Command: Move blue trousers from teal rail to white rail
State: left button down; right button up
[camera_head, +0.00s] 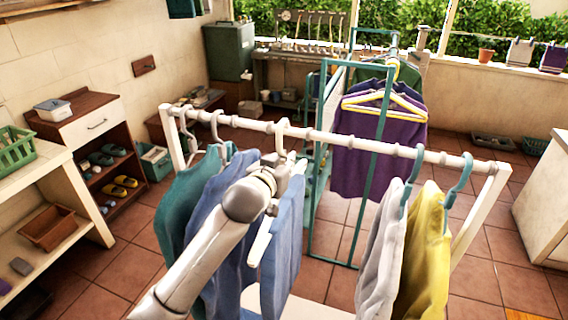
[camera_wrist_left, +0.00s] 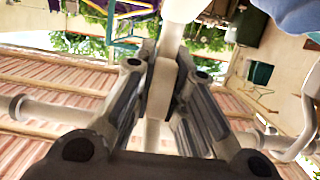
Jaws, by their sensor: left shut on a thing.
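The blue trousers (camera_head: 284,245) hang from a white hanger (camera_head: 262,238) at the middle of the white rail (camera_head: 330,137). The hanger's hook shows at the rail's top; I cannot tell if it bears on it. My left gripper (camera_head: 279,178) is shut on the hanger just below the hook. In the left wrist view its fingers (camera_wrist_left: 163,80) clamp the pale hanger neck from both sides. The arm hides part of the trousers. The teal rail (camera_head: 381,140) stands behind, with a purple garment (camera_head: 362,160) on a yellow hanger. My right gripper is not in view.
On the white rail, a teal garment (camera_head: 182,205) and a blue garment (camera_head: 213,215) hang left of the trousers. A grey garment (camera_head: 380,255) and a yellow one (camera_head: 425,250) hang to the right. Bare rail lies between the trousers and the grey garment.

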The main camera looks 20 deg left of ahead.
pick_arm(q)
jog(key=shift+w+r, duration=0.1)
jog(key=shift+r, duration=0.05)
jog(key=shift+r+x, duration=0.25)
jog(key=shift+x, duration=0.8)
jog(key=shift+r+x, duration=0.25)
jog(key=shift+x, duration=0.8)
jog(key=shift+w, duration=0.15)
jog(key=shift+f, duration=0.2)
jog(key=shift+f+b, duration=0.75)
jog(key=shift+f, duration=0.4)
